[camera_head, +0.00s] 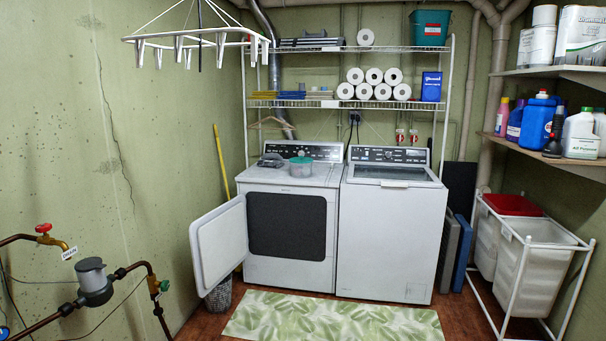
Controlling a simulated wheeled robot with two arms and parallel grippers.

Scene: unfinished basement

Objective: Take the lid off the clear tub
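A small clear tub (300,171) with a green lid (300,160) stands on top of the left machine, the dryer (260,180), toward its right side. The lid appears to sit on the tub. Neither of my grippers is in view.
The dryer's door (219,245) hangs open to the left. A dark grey object (270,160) lies left of the tub. A washer (391,230) stands right of the dryer. A leaf-pattern rug (330,318) lies in front. A laundry cart (530,262) stands at right, and pipes (95,285) at left.

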